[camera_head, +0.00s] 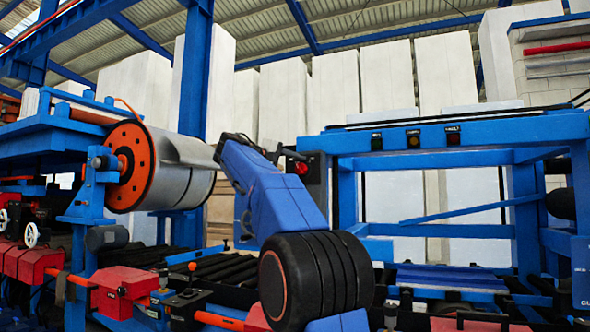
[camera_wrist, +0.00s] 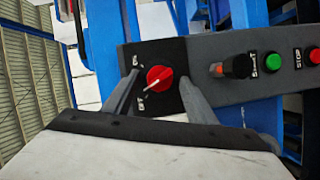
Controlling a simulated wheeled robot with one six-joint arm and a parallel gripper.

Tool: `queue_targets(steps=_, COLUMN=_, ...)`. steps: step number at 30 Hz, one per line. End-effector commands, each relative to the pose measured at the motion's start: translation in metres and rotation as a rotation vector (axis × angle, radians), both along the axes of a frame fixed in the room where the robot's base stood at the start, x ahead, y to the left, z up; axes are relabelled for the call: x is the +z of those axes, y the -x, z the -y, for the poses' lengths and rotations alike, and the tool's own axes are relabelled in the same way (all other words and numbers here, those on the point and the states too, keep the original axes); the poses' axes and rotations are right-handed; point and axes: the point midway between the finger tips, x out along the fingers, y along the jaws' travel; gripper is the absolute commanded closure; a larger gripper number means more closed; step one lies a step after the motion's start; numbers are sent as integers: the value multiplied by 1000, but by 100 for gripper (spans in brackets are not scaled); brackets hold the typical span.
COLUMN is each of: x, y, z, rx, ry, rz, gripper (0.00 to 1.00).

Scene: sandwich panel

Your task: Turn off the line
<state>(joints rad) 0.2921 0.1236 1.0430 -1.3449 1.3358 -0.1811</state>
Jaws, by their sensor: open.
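A red rotary knob (camera_head: 302,168) sits on a dark control box; I take it to be the red knob (camera_wrist: 160,78) that is close in the wrist view. There it is on a black plate with ON lettering at its upper left and OFF lettering at its lower left. A white mark on the knob points to the lower left, toward OFF. My gripper (camera_wrist: 158,84) is open, with one grey finger on each side of the knob. I cannot tell whether the fingers touch it.
On the same grey panel, right of the knob, are a dark control with an orange-red part (camera_wrist: 236,65), a green START button (camera_wrist: 273,62) and a red STOP button (camera_wrist: 314,55). Blue machine frames and a large metal roll (camera_head: 185,170) stand around my arm.

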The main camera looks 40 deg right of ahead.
Motion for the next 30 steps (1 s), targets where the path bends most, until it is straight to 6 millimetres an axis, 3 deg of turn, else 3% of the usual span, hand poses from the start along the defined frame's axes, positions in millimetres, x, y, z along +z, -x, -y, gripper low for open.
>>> queue_targets(steps=2, x=0, y=0, z=0, rx=0, ry=0, rz=0, gripper=51)
queue_targets(steps=7, x=0, y=0, z=0, rx=0, ry=0, rz=0, gripper=89)
queue_targets(steps=11, x=0, y=0, z=0, rx=0, ry=4, rz=-10, gripper=89)
queue_targets(steps=21, x=-4, y=0, z=-1, rx=0, ry=109, rz=-264, gripper=89)
queue_targets(steps=30, x=-4, y=-1, z=0, rx=1, ry=115, rz=-282, gripper=89)
